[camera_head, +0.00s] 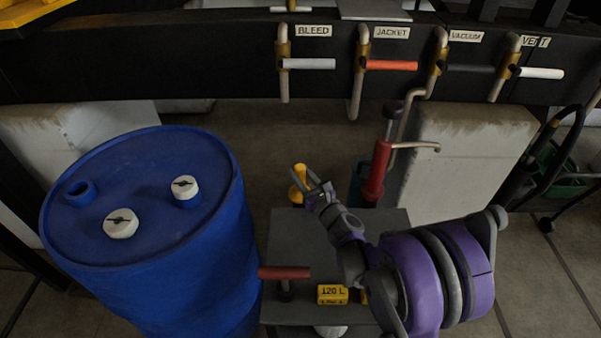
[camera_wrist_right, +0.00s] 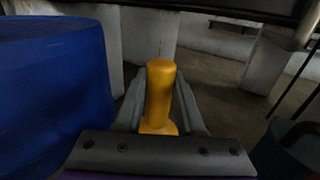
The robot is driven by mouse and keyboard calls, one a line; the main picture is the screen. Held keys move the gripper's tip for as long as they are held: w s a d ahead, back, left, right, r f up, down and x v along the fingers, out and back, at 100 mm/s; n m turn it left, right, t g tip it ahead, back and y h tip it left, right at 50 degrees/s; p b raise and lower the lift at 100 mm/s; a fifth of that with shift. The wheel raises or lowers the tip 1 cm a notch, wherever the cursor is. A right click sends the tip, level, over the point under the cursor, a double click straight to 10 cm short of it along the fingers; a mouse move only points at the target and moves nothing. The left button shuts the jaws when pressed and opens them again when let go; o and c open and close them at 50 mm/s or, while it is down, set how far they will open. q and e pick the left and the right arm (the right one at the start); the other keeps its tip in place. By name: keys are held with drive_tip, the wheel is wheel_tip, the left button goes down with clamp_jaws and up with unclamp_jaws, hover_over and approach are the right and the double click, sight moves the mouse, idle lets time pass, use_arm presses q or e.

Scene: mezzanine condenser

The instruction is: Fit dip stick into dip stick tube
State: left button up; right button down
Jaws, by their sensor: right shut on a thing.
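My right gripper (camera_head: 315,188) is shut on a yellow, rounded cylindrical piece (camera_head: 300,175), which looks like the dip stick's handle. In the right wrist view the yellow piece (camera_wrist_right: 160,88) stands between the two grey fingers and widens at its lower end. Its lower part is hidden by the gripper, and no rod shows. I cannot make out the dip stick tube in either view. My left gripper is not in view.
A blue drum (camera_head: 150,240) with two white caps and an open neck stands left. A red-brown bar handle (camera_head: 284,273) and a yellow "120 L" block (camera_head: 332,294) are at the platform. A red-bodied pump (camera_head: 377,170) stands behind. Labelled valves line the dark beam (camera_head: 200,60).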

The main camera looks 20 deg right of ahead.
idle(0.3)
drive_tip(key=shift+c, duration=2.2)
unclamp_jaws()
drive_tip(key=s, duration=1)
drive_tip(key=shift+s+d, duration=0.35)
drive_tip(key=shift+s, duration=0.05)
